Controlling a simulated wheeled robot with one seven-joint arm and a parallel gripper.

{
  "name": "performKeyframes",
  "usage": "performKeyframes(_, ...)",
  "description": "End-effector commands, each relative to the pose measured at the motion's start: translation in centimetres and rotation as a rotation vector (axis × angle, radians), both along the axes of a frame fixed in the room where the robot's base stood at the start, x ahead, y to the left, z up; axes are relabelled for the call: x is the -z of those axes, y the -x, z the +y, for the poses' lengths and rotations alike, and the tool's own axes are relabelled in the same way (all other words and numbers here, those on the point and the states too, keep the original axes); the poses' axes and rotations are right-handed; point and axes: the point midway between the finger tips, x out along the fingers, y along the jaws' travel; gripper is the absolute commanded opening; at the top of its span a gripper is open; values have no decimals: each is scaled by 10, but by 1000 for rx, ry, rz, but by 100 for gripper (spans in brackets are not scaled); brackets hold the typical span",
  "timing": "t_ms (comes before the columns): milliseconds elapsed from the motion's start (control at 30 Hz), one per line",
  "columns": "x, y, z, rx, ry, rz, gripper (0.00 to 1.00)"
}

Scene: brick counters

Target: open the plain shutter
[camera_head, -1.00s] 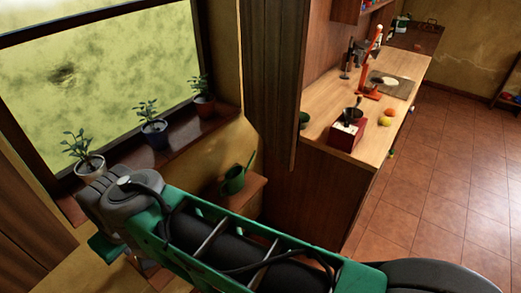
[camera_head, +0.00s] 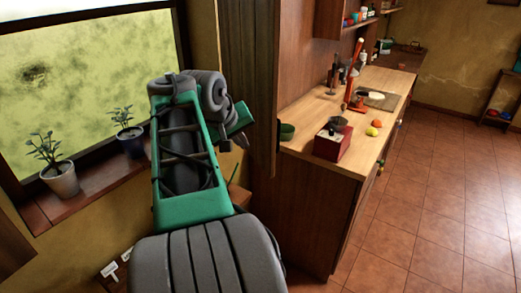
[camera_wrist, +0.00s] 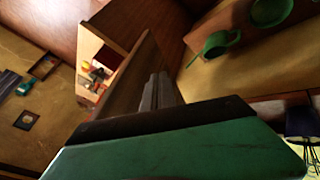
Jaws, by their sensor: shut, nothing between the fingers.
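A tall brown wooden shutter panel (camera_head: 247,85) stands at the right side of the window in the head view. A second dark wooden panel (camera_head: 12,245) shows at the lower left; I cannot tell from the pictures which one is called plain. In the wrist view a brown panel (camera_wrist: 140,75) runs just left of my gripper (camera_wrist: 160,88), whose fingers are together and empty. The fingers look very close to the panel; contact cannot be told. In the head view my wrist is in front of the right panel's left edge, and the fingers are hard to make out.
Potted plants (camera_head: 60,178) (camera_head: 130,140) stand on the window sill (camera_head: 100,183). A green watering can (camera_wrist: 216,44) sits on a small shelf in the wrist view. A wooden counter (camera_head: 310,107) with a red box (camera_head: 332,145) is at the right. The tiled floor (camera_head: 440,210) is clear.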

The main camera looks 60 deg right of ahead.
Motion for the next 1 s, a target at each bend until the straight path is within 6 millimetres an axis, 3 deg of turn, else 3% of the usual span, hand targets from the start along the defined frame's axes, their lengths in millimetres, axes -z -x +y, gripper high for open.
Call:
performKeyframes(300, 53, 1, -43, 4, -2, 0, 0)
performKeyframes(533, 51, 20, -68, 2, 1, -2, 0)
performKeyframes(1000, 52, 22, -72, -7, 1, -3, 0)
